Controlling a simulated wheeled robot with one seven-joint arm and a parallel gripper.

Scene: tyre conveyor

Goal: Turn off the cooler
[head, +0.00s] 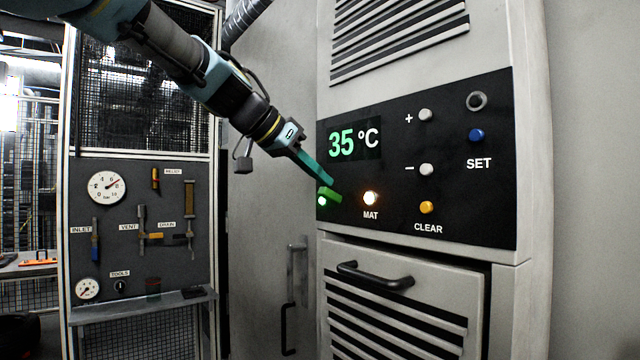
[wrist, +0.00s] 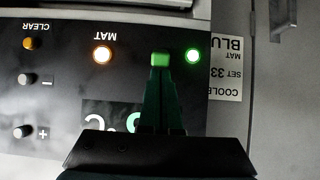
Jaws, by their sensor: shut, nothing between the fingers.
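The cooler (head: 430,45) is a tall grey cabinet with a black control panel (head: 450,225). Its display (head: 353,142) reads 35 °C. A lit green round button or lamp (head: 322,201) sits at the panel's lower left, partly behind my fingers; it also glows in the wrist view (wrist: 193,55). A lit warm-white MAT lamp (head: 370,198) is right of it. My gripper (head: 330,192) is shut and empty in front of the panel's lower left. In the wrist view its tip (wrist: 160,60) lies between both lights, closer to green. I cannot tell whether it touches the panel.
The panel also has a grey plus button (head: 426,115), a grey minus button (head: 426,169), a yellow CLEAR button (head: 427,207), and a blue SET button (head: 476,135). A drawer handle (head: 375,277) sticks out below. A gauge board (head: 140,225) stands left. A label (wrist: 226,75) is beside the panel.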

